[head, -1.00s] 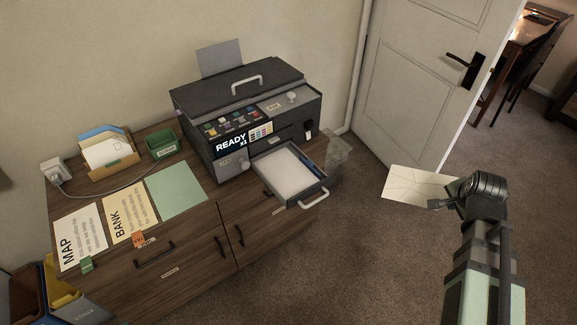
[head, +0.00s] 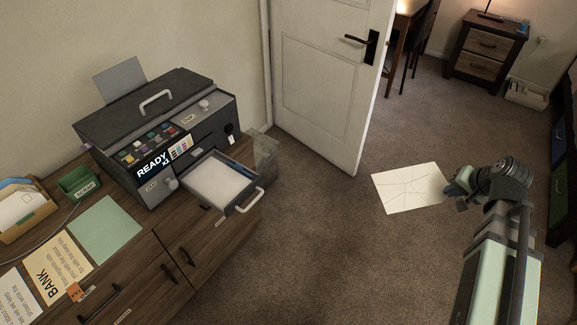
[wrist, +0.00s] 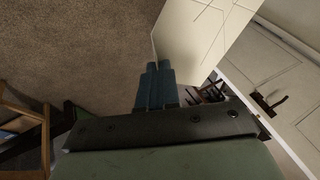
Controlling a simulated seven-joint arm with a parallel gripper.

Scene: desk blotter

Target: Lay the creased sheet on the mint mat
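The creased sheet (head: 408,188) is a cream page with thin dark crease lines. My gripper (head: 448,190) is shut on its right edge in the head view and holds it out in the air over the carpet. The wrist view shows the blue fingers (wrist: 157,72) closed on the edge of the sheet (wrist: 200,35). The mint mat (head: 106,230) lies flat and bare on the wooden cabinet at the left, well away from the sheet.
A dark printer (head: 160,130) stands on the cabinet behind the mat, its paper drawer (head: 222,185) pulled out. A BANK page (head: 58,272) lies left of the mat. A green tray (head: 78,182) stands behind it. An open white door (head: 325,75) is beyond; carpet fills the middle.

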